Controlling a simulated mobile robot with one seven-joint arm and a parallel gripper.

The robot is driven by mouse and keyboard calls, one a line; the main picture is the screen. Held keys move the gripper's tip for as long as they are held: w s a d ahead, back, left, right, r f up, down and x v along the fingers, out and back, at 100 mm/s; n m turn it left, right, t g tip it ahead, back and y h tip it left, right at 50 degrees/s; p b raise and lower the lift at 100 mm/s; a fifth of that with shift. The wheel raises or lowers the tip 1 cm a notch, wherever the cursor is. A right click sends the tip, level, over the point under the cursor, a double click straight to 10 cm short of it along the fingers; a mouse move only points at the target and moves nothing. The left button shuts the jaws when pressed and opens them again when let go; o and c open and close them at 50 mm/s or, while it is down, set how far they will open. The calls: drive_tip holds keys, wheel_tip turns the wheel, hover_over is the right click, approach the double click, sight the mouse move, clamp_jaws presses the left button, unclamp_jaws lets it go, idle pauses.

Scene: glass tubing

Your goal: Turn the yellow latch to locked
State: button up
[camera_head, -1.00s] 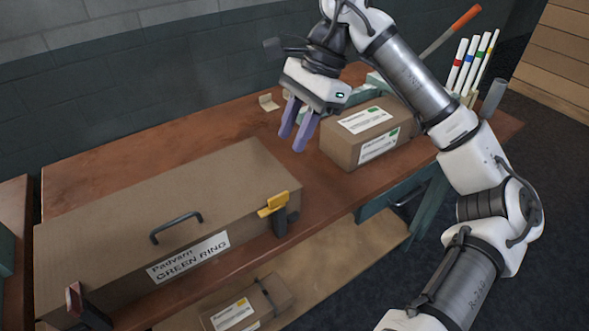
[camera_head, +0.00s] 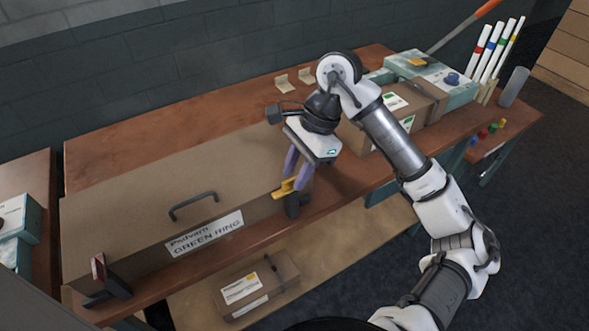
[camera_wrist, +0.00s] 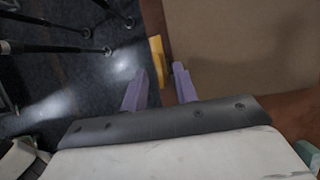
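The yellow latch (camera_head: 284,189) sits on a dark bracket at the right front corner of a long brown box (camera_head: 130,205) labelled "Padvarri GREEN RING". My gripper (camera_head: 297,172) is right at the latch, its two purple fingers pointing down and apart. In the wrist view the yellow latch (camera_wrist: 157,58) shows ahead of and between the open fingers of my gripper (camera_wrist: 159,78), nearer the right one. I cannot tell whether a finger touches it. Part of the latch is hidden behind a finger in the head view.
A second dark bracket with a red part (camera_head: 99,268) is at the box's left front corner. A black handle (camera_head: 193,204) rises from the lid. Another cardboard box (camera_head: 425,97) stands behind my arm. A small box (camera_head: 256,288) lies on the lower shelf.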

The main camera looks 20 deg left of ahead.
drive_tip(key=shift+s+a+f, duration=0.15)
drive_tip(key=shift+s+f, duration=0.05)
drive_tip(key=shift+f, duration=0.35)
clamp_jaws()
